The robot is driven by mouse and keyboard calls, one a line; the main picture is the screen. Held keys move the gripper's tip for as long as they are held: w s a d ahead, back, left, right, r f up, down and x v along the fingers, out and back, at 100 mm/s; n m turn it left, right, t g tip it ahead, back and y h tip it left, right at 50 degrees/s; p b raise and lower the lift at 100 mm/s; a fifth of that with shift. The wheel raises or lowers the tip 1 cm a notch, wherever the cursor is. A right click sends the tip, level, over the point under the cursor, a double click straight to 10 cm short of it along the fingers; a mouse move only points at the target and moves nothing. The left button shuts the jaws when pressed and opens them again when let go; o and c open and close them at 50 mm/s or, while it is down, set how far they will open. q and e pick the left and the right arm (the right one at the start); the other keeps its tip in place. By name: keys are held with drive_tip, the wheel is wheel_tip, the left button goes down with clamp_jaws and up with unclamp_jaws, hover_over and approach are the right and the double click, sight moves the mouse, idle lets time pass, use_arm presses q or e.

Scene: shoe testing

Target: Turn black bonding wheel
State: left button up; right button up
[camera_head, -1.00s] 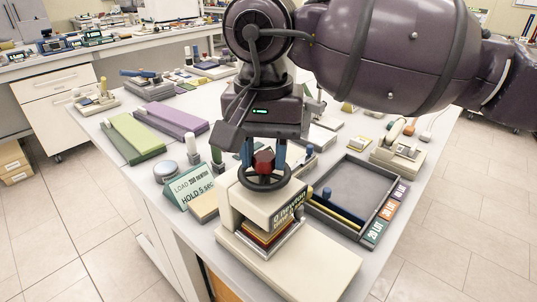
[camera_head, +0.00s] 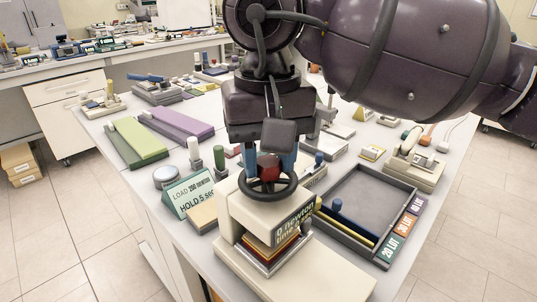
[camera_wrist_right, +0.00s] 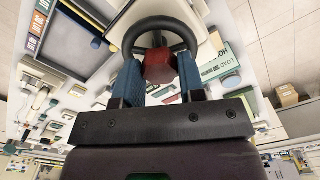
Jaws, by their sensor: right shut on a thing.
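The black bonding wheel (camera_head: 285,194) lies level on top of a cream press (camera_head: 247,217). It has a red hub (camera_head: 268,167) at its centre. My right gripper (camera_head: 268,168) points down from above, its blue fingers on either side of the hub and closed on the wheel. In the right wrist view the black rim (camera_wrist_right: 193,38) and red hub (camera_wrist_right: 158,68) show between the fingertips (camera_wrist_right: 160,66). Layered coloured sheets (camera_head: 262,249) lie in the press under its head. Its dark display (camera_head: 294,226) reads 0 newton. My left gripper is out of view.
A green sign (camera_head: 190,195) reading load 200 newton, hold 5 sec stands left of the press. A grey tray (camera_head: 365,200) with a blue-knobbed rod stands close on the right. Green and purple pads lie farther left.

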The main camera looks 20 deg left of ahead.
sight(268, 161)
drive_tip(key=shift+r, duration=0.15)
drive_tip(key=o, duration=0.7)
drive_tip(key=shift+o, duration=1.1)
use_arm(q)
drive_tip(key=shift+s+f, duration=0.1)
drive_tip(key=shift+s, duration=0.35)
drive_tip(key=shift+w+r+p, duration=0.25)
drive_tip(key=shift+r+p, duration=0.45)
drive_tip(key=shift+p, duration=0.05)
use_arm(e)
wheel_tip(268, 161, up, 11)
drive_tip(key=shift+f, duration=0.2)
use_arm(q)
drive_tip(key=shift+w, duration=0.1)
